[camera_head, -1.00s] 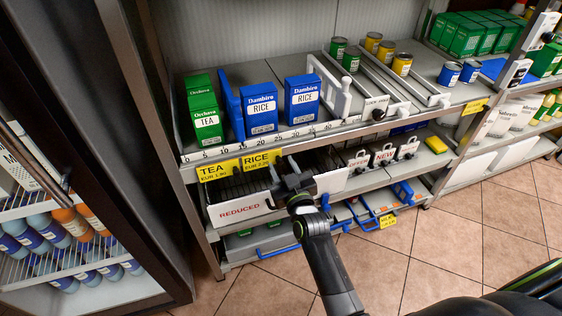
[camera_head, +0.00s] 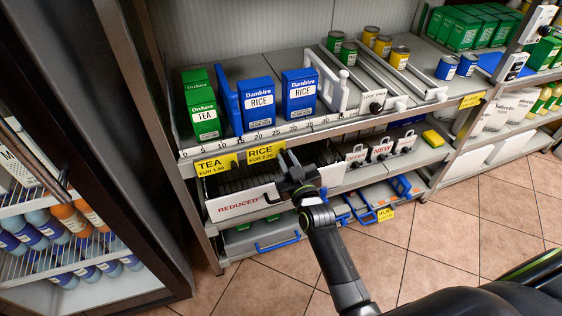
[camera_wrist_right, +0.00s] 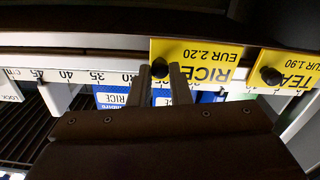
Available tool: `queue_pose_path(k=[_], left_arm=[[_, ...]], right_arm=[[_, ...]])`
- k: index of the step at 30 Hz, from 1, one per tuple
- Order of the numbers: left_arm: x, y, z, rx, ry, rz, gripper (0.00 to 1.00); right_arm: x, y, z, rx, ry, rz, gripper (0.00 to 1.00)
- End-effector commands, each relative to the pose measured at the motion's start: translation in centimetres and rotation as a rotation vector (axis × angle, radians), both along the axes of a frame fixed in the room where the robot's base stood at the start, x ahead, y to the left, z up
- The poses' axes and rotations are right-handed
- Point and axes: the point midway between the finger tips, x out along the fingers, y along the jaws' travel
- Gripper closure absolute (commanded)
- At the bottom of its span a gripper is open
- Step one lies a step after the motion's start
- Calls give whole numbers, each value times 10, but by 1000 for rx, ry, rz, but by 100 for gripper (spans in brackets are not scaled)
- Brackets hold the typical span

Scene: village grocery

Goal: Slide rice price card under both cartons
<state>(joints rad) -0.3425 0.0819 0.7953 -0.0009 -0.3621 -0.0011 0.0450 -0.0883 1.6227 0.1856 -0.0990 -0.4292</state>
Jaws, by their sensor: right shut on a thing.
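The yellow rice price card (camera_head: 266,152) hangs on the shelf's front rail, mostly below the left blue rice carton (camera_head: 257,105). Its right end reaches about the left edge of the right rice carton (camera_head: 299,92). The card (camera_wrist_right: 204,62) also shows upside down in the right wrist view, with a black knob (camera_wrist_right: 160,69) at one end. My right gripper (camera_head: 287,160) is at that end; its fingers (camera_wrist_right: 163,80) are shut around the knob. Both cartons stand upright. My left gripper is not in view.
The yellow tea price card (camera_head: 217,164) sits to the left, a small gap from the rice card. A green tea carton (camera_head: 202,105) and a blue divider (camera_head: 229,100) stand above. A white "REDUCED" bin (camera_head: 240,204) is below. The numbered rail (camera_head: 330,119) is clear rightward.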

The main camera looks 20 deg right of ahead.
Motion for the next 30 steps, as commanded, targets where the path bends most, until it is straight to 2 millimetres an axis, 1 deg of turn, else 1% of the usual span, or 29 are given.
queue_pose_path(k=[1, 3, 6, 9, 13, 18, 22, 23, 24, 27, 28, 30], left_arm=[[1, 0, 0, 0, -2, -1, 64], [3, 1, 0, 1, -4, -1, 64], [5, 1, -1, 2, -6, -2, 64], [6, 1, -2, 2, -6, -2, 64], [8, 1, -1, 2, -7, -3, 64], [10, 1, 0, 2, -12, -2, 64], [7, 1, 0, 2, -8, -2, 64], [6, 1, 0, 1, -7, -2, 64], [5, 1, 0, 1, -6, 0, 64], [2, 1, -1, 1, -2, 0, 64], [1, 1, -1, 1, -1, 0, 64], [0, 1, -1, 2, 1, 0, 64]], right_arm=[[0, -12, 0, -9, 0, 0, 100], [1, -26, 0, -9, 0, 0, 100], [1, -45, -1, -8, 0, 1, 100], [2, -58, -1, -5, 0, 1, 100], [2, -66, 0, -2, 1, 1, 100], [2, -67, 0, 1, 1, 1, 100], [2, -67, 0, 0, 1, 1, 100], [2, -67, 0, 0, 1, 1, 80], [2, -67, 0, 0, 1, 1, 75], [2, -67, 0, 0, 0, 1, 62], [2, -67, 0, 0, 0, 1, 60], [2, -67, 1, 0, 0, 1, 60]])
